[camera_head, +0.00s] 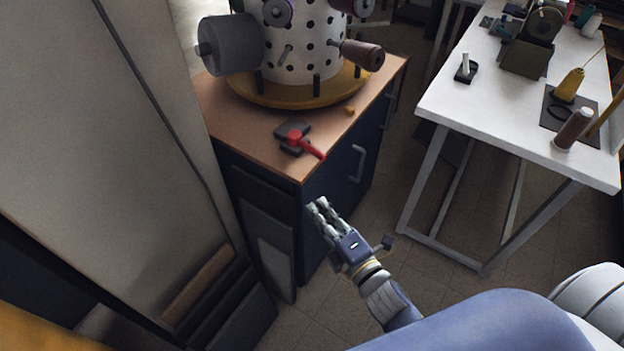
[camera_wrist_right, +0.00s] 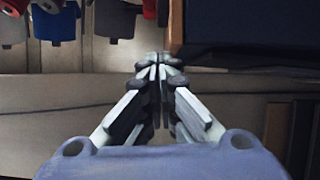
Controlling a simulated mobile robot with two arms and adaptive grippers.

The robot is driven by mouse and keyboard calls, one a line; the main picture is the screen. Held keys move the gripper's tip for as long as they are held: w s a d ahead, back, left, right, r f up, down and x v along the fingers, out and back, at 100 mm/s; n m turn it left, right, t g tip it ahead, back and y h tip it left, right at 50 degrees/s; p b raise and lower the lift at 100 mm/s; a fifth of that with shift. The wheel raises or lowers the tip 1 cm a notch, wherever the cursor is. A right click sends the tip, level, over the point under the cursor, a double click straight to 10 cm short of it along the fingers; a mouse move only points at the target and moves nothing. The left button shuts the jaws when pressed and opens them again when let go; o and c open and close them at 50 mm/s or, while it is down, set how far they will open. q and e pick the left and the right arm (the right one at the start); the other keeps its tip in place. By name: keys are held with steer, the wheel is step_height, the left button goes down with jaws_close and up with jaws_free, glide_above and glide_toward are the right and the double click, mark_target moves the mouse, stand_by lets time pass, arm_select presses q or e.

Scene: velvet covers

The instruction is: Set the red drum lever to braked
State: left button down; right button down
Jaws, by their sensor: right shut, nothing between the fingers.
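The red drum lever (camera_head: 305,144) sits on a dark base plate (camera_head: 290,132) at the front corner of the wooden cabinet top. Its red arm points toward the lower right, out to the cabinet's front edge. I cannot tell which setting this is. My right gripper (camera_head: 317,205) is shut and empty, below and in front of the lever, apart from it and beside the cabinet front. In the right wrist view its fingers (camera_wrist_right: 157,75) meet with nothing between them. The lever does not show there. My left gripper is not in view.
A white perforated drum (camera_head: 300,45) with spools stands on a yellow round base (camera_head: 300,92) behind the lever. A small orange block (camera_head: 350,111) lies nearby. A white table (camera_head: 500,107) stands at the right. A tall pale panel (camera_head: 90,110) is close on the left.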

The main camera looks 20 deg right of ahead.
mark_target(297, 177)
steer(key=shift+s+r, duration=0.1)
steer(key=shift+r, duration=0.4)
steer(key=p+x, duration=0.1)
steer(key=x, duration=0.9)
steer(key=shift+w+r, duration=0.15)
steer(key=shift+w, duration=0.1)
steer(key=d, duration=0.1)
steer(key=w+d+p, duration=0.1)
steer(key=shift+d+r, duration=0.1)
steer(key=shift+d, duration=0.15)
steer(key=shift+w+d, duration=0.15)
steer(key=shift+d, duration=0.45)
